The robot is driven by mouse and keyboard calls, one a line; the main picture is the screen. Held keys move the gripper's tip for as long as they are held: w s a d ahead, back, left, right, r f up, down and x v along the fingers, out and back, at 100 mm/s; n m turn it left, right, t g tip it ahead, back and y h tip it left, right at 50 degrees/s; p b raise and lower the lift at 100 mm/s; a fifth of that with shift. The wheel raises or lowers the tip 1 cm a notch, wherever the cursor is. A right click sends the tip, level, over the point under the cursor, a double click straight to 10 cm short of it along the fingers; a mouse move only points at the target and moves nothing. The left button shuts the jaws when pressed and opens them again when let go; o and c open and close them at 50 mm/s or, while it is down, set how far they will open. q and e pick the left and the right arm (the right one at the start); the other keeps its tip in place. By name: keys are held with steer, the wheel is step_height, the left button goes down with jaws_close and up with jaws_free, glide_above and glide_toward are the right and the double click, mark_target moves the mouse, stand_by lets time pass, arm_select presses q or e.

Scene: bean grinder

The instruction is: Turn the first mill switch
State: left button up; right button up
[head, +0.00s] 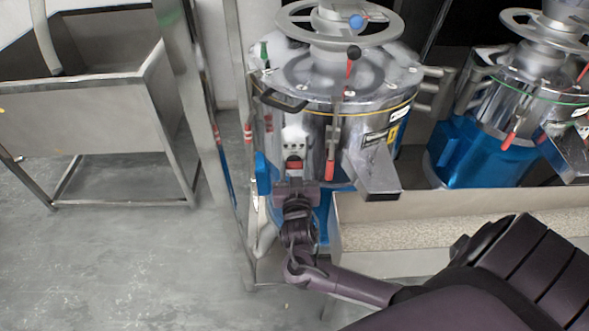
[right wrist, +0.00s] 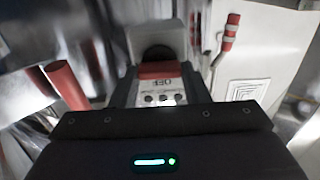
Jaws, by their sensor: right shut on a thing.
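The first mill (head: 345,120) is a steel drum with a blue base and a wheel on top. Its switch (head: 294,148) is a pale box with a red part on the mill's front left. In the right wrist view the switch (right wrist: 158,85) shows an upside-down OFF label, a red bar and a dark round part. My right gripper (head: 296,184) is at the switch, with one dark finger on each side in the right wrist view (right wrist: 157,82). It is shut on the switch. Which way the switch is turned is hard to tell. My left gripper is not in view.
A second mill (head: 525,100) with a blue base stands at the right. A red-handled lever (head: 330,160) and a metal chute (head: 372,175) are right of the switch. A long trough (head: 450,232) runs below. A steel sink (head: 90,110) stands left; floor there is clear.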

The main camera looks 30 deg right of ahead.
steer(key=n+p, duration=0.3)
steer(key=shift+r, duration=0.2)
steer(key=n+p, duration=0.4)
steer(key=n, duration=0.1)
steer(key=shift+w+a+n, duration=0.1)
steer(key=shift+a+n, duration=0.05)
steer(key=shift+n, duration=0.15)
steer(key=n+p, duration=0.2)
steer(key=n, duration=0.2)
steer(key=shift+f+n+p, duration=0.15)
steer(key=shift+n+p, duration=0.15)
steer(key=n+p, duration=0.1)
steer(key=n, duration=0.1)
steer(key=n+p, duration=0.1)
steer(key=n, duration=0.1)
steer(key=shift+a+f+n, duration=0.1)
steer(key=shift+f+n, duration=0.1)
steer(key=shift+n, duration=0.1)
steer(key=o, duration=1)
